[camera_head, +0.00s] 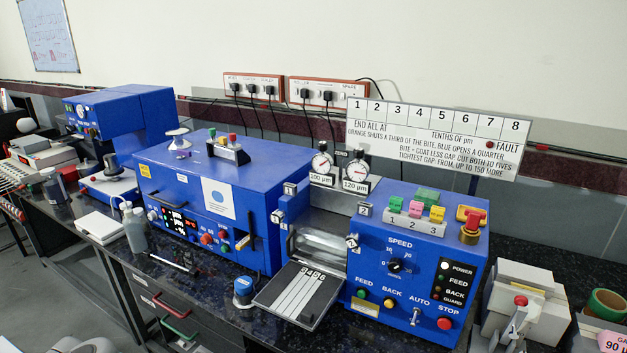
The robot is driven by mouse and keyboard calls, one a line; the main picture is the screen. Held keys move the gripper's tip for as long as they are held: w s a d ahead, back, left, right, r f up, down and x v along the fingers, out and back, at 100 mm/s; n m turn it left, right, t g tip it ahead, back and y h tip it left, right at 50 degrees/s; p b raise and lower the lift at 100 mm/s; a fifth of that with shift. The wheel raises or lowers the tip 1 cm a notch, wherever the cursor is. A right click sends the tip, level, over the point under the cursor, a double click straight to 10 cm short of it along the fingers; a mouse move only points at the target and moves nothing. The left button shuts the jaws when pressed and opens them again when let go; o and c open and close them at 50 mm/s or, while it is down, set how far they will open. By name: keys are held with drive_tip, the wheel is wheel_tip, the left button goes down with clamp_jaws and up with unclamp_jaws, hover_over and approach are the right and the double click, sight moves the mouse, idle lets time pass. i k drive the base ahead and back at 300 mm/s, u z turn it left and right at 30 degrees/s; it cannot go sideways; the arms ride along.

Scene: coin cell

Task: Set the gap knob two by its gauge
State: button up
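The blue roller machine (415,265) stands right of centre on the dark bench. A small gap knob (352,241) sits on its left edge, below a tag marked 2 (364,210). Another knob (278,215) is on the other side of the rollers (325,243), near a tag marked 1 (290,188). Two round dial gauges stand above the rollers, the left one (321,162) over a 100 µm plate and the right one (357,170) over a 120 µm plate. Their needles are too small to read exactly. My gripper is not in view.
A sign (435,135) behind the machine is numbered 1 to 8 and has coating-gap text. A slotted tray (300,293) juts out in front of the rollers. A red emergency button (470,222) tops the machine. A blue oven-like box (210,195) stands close at left.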

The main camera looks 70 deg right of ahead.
sight(353, 240)
drive_tip(key=z, duration=2.75)
